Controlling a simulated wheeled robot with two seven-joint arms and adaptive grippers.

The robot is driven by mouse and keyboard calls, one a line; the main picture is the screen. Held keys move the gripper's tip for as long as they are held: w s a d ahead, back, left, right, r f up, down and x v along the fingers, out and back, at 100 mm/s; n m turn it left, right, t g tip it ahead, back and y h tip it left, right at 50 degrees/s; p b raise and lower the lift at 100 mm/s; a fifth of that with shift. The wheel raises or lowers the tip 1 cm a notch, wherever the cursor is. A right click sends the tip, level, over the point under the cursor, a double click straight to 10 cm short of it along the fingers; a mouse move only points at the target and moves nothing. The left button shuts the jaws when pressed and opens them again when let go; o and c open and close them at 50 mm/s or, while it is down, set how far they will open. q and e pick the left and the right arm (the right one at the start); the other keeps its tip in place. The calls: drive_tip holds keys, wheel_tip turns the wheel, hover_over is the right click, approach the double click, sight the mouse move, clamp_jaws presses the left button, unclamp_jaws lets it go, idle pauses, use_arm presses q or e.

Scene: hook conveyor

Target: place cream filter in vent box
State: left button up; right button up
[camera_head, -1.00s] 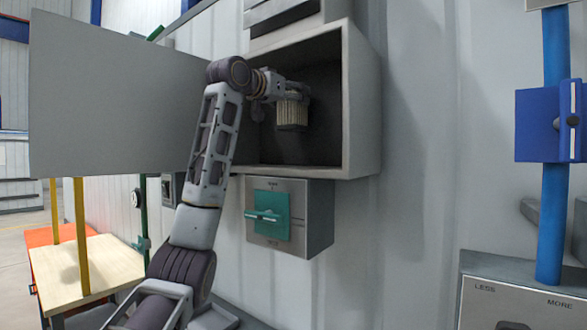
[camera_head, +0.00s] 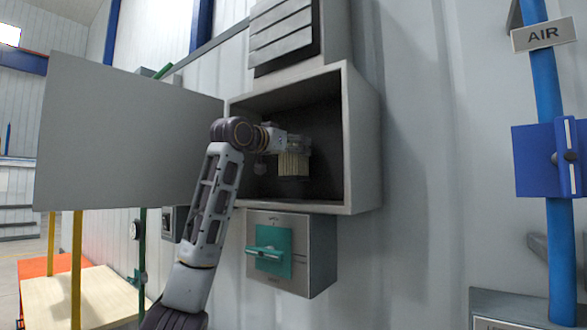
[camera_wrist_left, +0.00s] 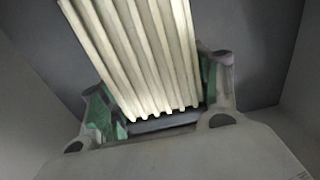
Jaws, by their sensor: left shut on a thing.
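The cream filter (camera_head: 293,165) is a pleated block inside the open vent box (camera_head: 362,150), held above the box floor. My left gripper (camera_head: 292,145) is shut on it from above and reaches in through the box's open front. In the left wrist view the cream pleats (camera_wrist_left: 140,55) run between the two green-padded fingers, with grey box walls around them. Whether the filter touches the back of the box cannot be told. My right gripper is not in view.
The box's grey door (camera_head: 125,135) stands swung open to the left. A louvred vent (camera_head: 285,35) is above the box, and a switch box with a green handle (camera_head: 270,262) is below it. A blue pipe (camera_head: 552,90) with an AIR sign stands at the right.

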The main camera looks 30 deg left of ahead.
sight(293, 166)
use_arm(q)
drive_tip(key=shift+f, duration=0.6)
drive_tip(key=shift+f, duration=2.05)
drive_tip(key=shift+f, duration=0.2)
drive_tip(key=o, duration=1.1)
drive_tip(key=shift+s+r, duration=0.15)
drive_tip(key=shift+r, duration=0.05)
